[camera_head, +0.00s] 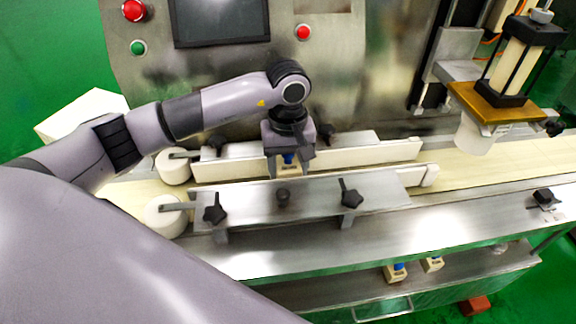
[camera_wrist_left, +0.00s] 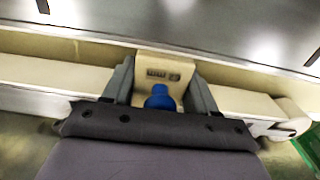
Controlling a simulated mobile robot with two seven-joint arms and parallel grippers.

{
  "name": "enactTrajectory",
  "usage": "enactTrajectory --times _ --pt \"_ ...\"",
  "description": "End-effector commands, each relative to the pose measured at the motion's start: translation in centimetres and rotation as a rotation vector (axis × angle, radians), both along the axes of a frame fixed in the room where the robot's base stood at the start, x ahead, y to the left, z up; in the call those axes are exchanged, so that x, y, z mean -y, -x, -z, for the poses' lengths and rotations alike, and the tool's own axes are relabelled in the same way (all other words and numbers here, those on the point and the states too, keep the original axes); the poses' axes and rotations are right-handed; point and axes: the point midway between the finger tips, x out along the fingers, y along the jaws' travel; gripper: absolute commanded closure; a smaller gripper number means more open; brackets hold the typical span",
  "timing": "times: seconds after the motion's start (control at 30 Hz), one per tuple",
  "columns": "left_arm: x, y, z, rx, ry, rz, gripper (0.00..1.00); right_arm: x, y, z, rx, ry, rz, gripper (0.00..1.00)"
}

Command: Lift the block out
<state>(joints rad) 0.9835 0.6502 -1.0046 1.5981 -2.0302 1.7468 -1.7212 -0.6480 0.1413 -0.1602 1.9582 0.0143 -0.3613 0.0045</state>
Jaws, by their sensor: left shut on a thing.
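The block (camera_wrist_left: 164,68) is cream with dark printed marks and a blue knob (camera_wrist_left: 160,97) on it. In the left wrist view it sits between the two fingers of my left gripper (camera_wrist_left: 160,88), which is shut on it. In the head view my left gripper (camera_head: 289,164) points down between the two guide rails, and the block (camera_head: 290,168) shows only in part between its fingers. The block's lower part is hidden by the front rail. My right gripper is not in view.
The front guide rail (camera_head: 320,192) and back guide rail (camera_head: 345,153) flank the block closely. Black star knobs (camera_head: 351,196) stick up from the front rail. A press head (camera_head: 478,135) hangs over the conveyor at right. Similar blocks (camera_head: 394,272) lie on a lower shelf.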

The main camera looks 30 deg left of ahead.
Motion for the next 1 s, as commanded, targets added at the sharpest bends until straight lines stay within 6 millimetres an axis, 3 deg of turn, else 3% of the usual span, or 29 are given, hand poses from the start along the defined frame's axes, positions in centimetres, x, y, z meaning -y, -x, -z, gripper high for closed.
enactTrajectory --times 1.0 --pt "0.0 0.0 -5.3 0.001 -0.001 0.000 0.75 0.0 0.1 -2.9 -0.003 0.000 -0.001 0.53"
